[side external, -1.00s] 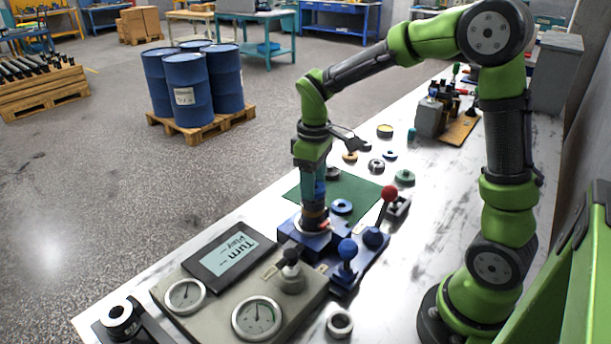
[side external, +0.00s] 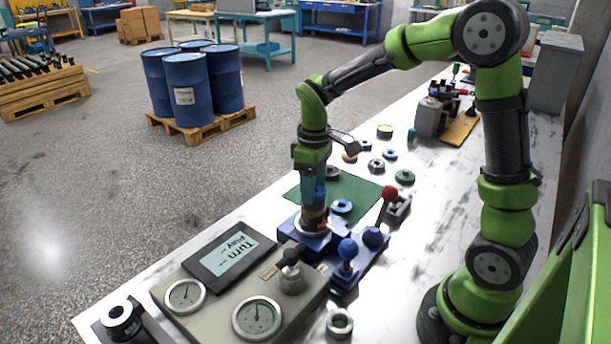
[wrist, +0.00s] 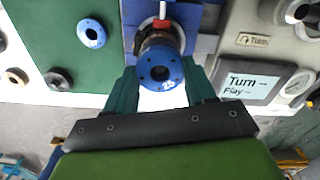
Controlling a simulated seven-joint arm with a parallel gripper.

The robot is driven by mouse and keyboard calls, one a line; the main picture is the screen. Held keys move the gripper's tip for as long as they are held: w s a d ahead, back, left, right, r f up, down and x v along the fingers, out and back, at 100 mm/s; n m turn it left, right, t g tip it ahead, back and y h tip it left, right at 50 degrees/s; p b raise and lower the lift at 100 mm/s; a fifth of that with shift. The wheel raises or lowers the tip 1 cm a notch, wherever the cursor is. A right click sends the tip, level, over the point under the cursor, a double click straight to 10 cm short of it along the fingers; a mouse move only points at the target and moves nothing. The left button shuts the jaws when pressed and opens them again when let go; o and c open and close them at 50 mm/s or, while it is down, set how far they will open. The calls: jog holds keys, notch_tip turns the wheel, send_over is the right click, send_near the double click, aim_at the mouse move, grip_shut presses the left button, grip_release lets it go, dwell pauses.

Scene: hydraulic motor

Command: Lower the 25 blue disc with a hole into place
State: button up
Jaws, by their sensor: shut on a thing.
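The blue disc with a hole (wrist: 160,70) sits between the two teal fingers of my gripper (wrist: 160,84) in the wrist view. It has a round centre hole and small holes around it. In the side view my gripper (side external: 318,180) points down and is shut on the blue disc (side external: 319,194). The disc is above a dark and brass-coloured stack (side external: 315,213) on the blue motor base (side external: 300,236). Whether the disc touches the stack is hard to tell. The stack is largely hidden under the disc in the wrist view.
Another blue disc (side external: 341,207) lies on the green mat (side external: 358,190). A red-knobbed lever (side external: 389,193) and blue-knobbed lever (side external: 347,250) stand close to the right of the base. A gauge panel with a screen (side external: 232,256) is at the front left. Several loose rings lie behind.

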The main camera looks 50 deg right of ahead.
jog(key=o, duration=1.3)
jog(key=shift+o, duration=0.3)
jog(key=shift+o, duration=1.1)
jog(key=shift+r, duration=2.45)
